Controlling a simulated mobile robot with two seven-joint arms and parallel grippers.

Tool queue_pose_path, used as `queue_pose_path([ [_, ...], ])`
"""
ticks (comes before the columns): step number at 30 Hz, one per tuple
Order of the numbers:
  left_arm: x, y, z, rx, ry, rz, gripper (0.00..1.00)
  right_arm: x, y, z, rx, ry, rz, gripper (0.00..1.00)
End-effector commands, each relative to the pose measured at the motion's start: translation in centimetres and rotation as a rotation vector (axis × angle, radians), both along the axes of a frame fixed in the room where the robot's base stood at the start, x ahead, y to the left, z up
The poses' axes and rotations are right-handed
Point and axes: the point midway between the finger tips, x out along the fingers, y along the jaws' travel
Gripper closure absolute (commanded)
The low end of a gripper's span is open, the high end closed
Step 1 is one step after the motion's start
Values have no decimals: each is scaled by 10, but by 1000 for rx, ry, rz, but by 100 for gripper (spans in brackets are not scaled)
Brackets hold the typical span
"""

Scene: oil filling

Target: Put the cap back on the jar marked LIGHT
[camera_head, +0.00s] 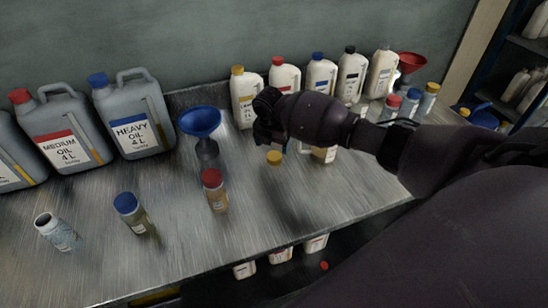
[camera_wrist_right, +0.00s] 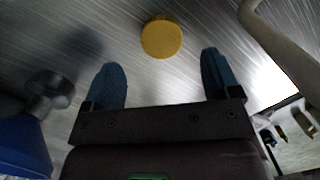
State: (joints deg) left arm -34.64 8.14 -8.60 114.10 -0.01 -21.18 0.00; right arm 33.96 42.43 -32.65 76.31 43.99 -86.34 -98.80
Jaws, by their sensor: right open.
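A yellow cap (camera_head: 275,158) is at the middle of the steel bench, and no jar body shows clearly under it. In the right wrist view the yellow cap (camera_wrist_right: 161,37) appears round, just beyond the fingertips and between their lines. My right gripper (camera_wrist_right: 162,62) is open, with two blue fingers and nothing between them. In the head view the right gripper (camera_head: 270,138) is over the bench beside the yellow cap, its fingers mostly hidden. An uncapped jar (camera_head: 60,235) with a pale blue label stands at the front left; its lettering is unreadable. My left gripper is out of view.
A blue-capped jar (camera_head: 132,213) and a red-capped jar (camera_head: 215,190) stand between the open jar and the cap. A blue funnel (camera_head: 200,122) stands behind them. Large oil cans (camera_head: 135,115) and white bottles (camera_head: 320,75) line the wall. Bare bench lies in front of the cap.

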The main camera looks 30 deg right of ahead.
Motion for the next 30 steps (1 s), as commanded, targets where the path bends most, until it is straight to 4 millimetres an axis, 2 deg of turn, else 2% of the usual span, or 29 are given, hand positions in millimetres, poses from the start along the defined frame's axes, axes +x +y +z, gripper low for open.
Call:
queue_pose_path([
  [11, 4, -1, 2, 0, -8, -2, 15, 0, -1, -3, -1, -1, 0, 17],
  [22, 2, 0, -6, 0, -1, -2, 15, 1, -6, -47, -1, 1, 0, 17],
  [30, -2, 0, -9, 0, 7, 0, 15, 2, -7, -54, -2, -1, 1, 17],
])
